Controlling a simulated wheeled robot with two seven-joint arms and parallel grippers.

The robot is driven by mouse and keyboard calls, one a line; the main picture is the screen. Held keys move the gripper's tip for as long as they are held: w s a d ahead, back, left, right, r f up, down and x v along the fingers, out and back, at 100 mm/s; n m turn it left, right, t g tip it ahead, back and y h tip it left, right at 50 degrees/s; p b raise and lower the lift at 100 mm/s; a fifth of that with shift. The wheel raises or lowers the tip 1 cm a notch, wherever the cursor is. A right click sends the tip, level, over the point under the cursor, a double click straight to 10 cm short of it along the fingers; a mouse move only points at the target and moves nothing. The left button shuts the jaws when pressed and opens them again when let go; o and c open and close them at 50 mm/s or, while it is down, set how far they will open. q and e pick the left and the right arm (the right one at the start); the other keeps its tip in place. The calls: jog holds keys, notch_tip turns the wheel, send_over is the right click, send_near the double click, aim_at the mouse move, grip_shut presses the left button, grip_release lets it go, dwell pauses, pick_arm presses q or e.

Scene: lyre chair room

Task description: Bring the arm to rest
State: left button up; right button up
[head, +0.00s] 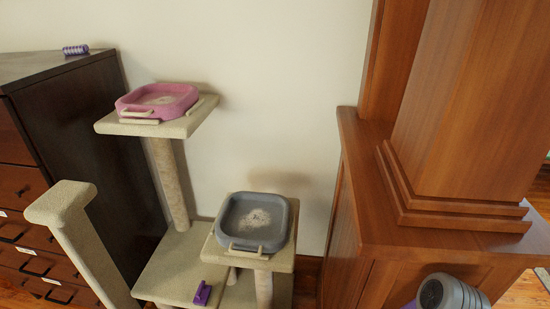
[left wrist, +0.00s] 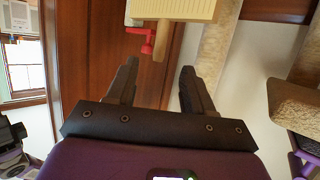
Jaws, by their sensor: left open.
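My left gripper (left wrist: 158,78) shows in the left wrist view, its two dark fingers spread apart with nothing between them. Beyond the fingertips are a brown wooden panel and a pale wall. A cream block (left wrist: 175,10) with a red piece (left wrist: 146,40) under it shows at the top edge, past the fingers. Neither gripper shows in the head view. A grey rounded arm part of mine is at the bottom right there.
A cat tree (head: 178,272) carries a pink tray (head: 135,104) and a grey tray (head: 226,213). A purple clip-like object (head: 202,294) lies on its lower platform. A dark dresser (head: 85,130) with a purple brush (head: 75,49) stands left, a wooden cabinet (head: 365,165) right.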

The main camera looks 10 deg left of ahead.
pick_arm(q)
notch_tip(320, 180, up, 10)
jog(key=d+f+n+g+y+p, duration=0.1)
jog(key=d+n+g+y+p, duration=0.1)
jog(key=n+y+p, duration=0.35)
jog(key=s+d+r+n+g, duration=0.3)
jog(key=s+r, duration=0.3)
jog(key=s, duration=0.2)
jog(key=s+d+r+n+g+p, duration=0.1)
jog(key=s+d+r+n+g, duration=0.2)
jog(key=s+r, duration=0.4)
jog(key=shift+s+d+r+g+p, duration=0.15)
jog(key=shift+s+d+g+p, duration=0.15)
jog(key=shift+s+d+g, duration=0.3)
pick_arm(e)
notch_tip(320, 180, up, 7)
pick_arm(q)
jog(key=shift+y, duration=0.25)
jog(key=shift+c, duration=0.8)
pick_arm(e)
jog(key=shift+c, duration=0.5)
pick_arm(q)
jog(key=shift+d, duration=0.2)
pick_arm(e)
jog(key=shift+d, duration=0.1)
